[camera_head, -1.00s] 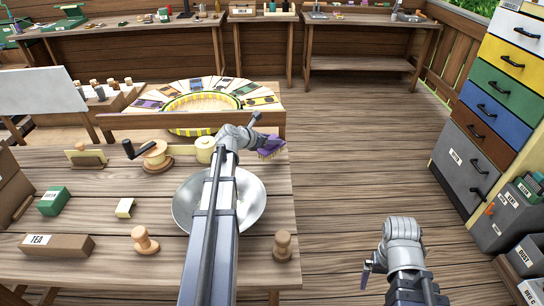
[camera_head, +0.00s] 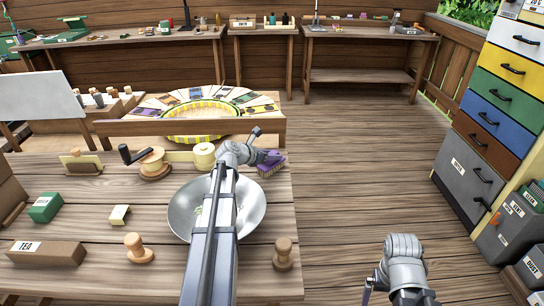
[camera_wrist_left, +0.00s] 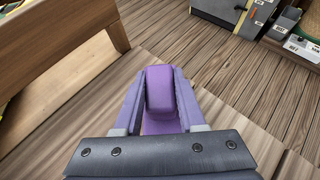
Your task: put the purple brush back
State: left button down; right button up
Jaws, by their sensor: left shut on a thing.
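The purple brush (camera_head: 271,162) is at the back right corner of the wooden table, right of and behind the metal bowl (camera_head: 256,205). Its bristles point down, at or just above the tabletop; I cannot tell whether they touch. My left gripper (camera_head: 258,156) is shut on the brush. In the left wrist view the brush's purple block (camera_wrist_left: 160,90) sits between the two purple fingers of that gripper (camera_wrist_left: 160,100). My right gripper (camera_head: 369,290) is low at the right, over the floor, and its jaws are too unclear to read.
Near the bowl stand a wooden stamp (camera_head: 283,254), another stamp (camera_head: 138,248), a hand-cranked spool (camera_head: 153,162), a pale lidded pot (camera_head: 204,155) and a TEA box (camera_head: 45,253). A raised wooden board (camera_head: 190,127) runs behind. Drawers (camera_head: 490,120) stand right, past open floor.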

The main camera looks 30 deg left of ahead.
pick_arm(q)
jog(key=c, duration=0.5)
grip_release()
jog(key=shift+r+p, duration=0.15)
jog(key=shift+p, duration=0.2)
jog(key=p+v, duration=0.6)
jog(key=v, duration=0.6)
jog(key=b+x, duration=0.6)
jog(key=x, duration=0.6)
jog(key=shift+f, duration=0.2)
